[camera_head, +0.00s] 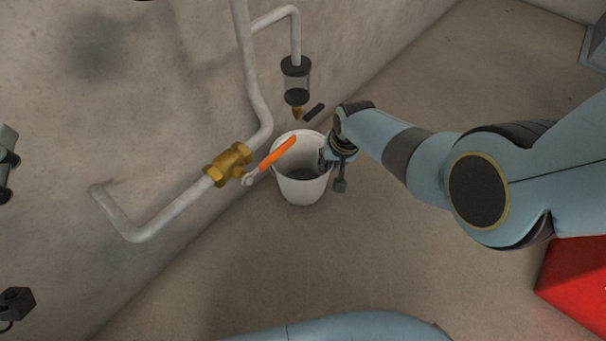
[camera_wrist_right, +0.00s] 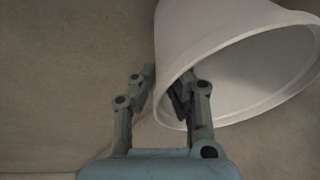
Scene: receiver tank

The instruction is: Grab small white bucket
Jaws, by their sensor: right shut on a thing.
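The small white bucket (camera_head: 300,184) stands upright on the floor by the wall, below the end of a pipe fitting in the head view. My right gripper (camera_head: 330,158) is at the bucket's right rim. In the right wrist view the bucket (camera_wrist_right: 205,38) fills the upper right, and my right gripper (camera_wrist_right: 168,88) has one finger outside its wall and one inside, shut on the rim. The bucket's inside looks grey at the bottom.
A pipe with a brass valve (camera_head: 228,164) and orange handle (camera_head: 277,153) runs along the wall, the handle over the bucket's left side. A dark-capped fitting (camera_head: 296,80) hangs above it. A red box (camera_head: 574,283) is at lower right. Floor in front is clear.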

